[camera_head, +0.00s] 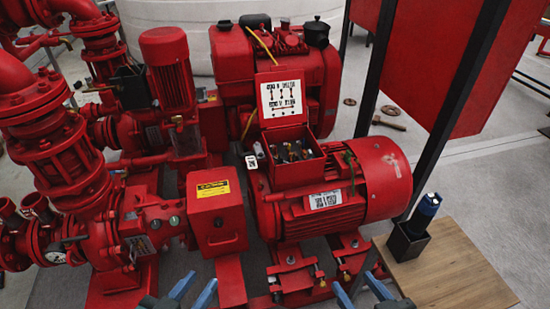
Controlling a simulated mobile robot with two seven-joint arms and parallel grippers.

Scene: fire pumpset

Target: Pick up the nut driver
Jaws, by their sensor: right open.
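The holder sits on a wooden tabletop (453,270) at the lower right. My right gripper (352,279) is at the bottom edge, left of the tabletop and apart from the nut driver. Its two blue fingers are spread and empty. My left gripper (203,278) is at the bottom, left of centre, far from the nut driver. Its blue fingers are also apart with nothing between them.
A red motor (385,185) with an open terminal box (295,172) stands just left of the holder. Red pumps and pipes (60,165) fill the left. A black post (455,90) and red panel (440,60) rise behind the nut driver. The floor at the far right is clear.

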